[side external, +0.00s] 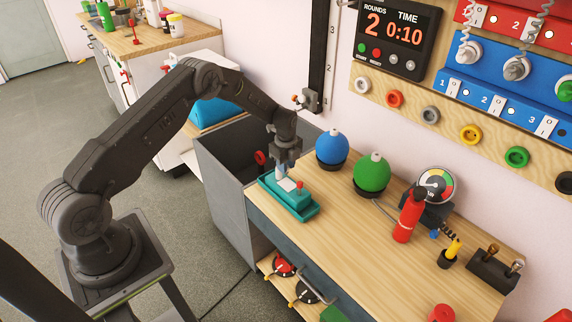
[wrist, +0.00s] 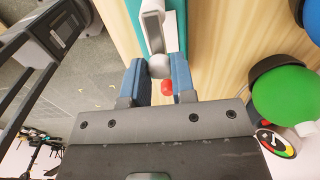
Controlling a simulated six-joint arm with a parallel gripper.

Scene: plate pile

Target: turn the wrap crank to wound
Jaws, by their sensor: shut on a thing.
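The wrap crank is a light grey lever (wrist: 153,30) with a round pale knob on its end, seen in the wrist view. It sits over a teal unit (side external: 286,201), which has a white patch and a red button (side external: 299,185) on top, at the left end of the wooden bench. My gripper (wrist: 156,72) is shut on the crank's knob, with one blue finger on each side of it. In the side view, my gripper (side external: 283,167) is above the teal unit and hides most of the crank there.
A blue ball (side external: 332,145) and a green ball (side external: 372,172) stand right of the teal unit. A red bottle (side external: 409,216) and a round gauge (side external: 437,184) are further right. A dark open bin (side external: 222,160) is at the left.

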